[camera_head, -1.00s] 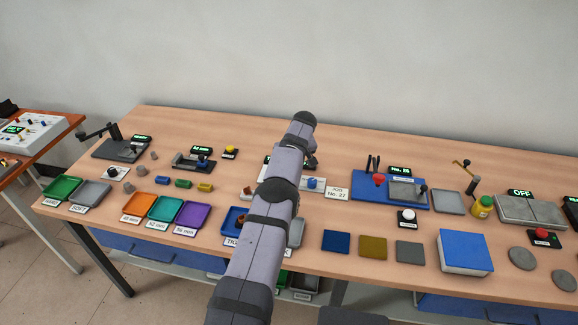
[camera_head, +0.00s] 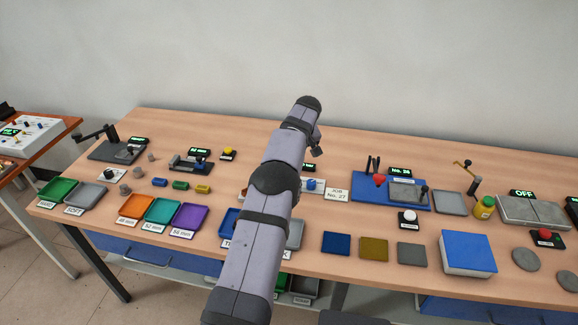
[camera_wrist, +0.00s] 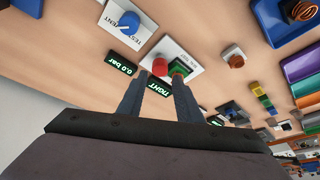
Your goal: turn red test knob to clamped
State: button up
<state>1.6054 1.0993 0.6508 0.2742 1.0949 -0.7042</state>
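The red knob (camera_wrist: 160,67) sits on a white plate (camera_wrist: 183,52) in the wrist view. A display reading "TIGHT" (camera_wrist: 157,92) lies beside it. My gripper (camera_wrist: 157,76) is open, its two fingers apart, with the red knob showing between the fingertips. I cannot tell whether a finger touches it. A blue knob (camera_wrist: 130,22) on a plate lettered "TEST" and "VENT" is at upper left, near a "0.0 bar" display (camera_wrist: 121,69). In the head view my arm hides the red knob and most of the gripper.
In the head view a blue-based fixture (camera_head: 361,190) with its own red part stands right of my arm. Coloured trays (camera_head: 189,219) line the front left.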

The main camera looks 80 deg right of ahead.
jog(key=shift+v, duration=0.85)
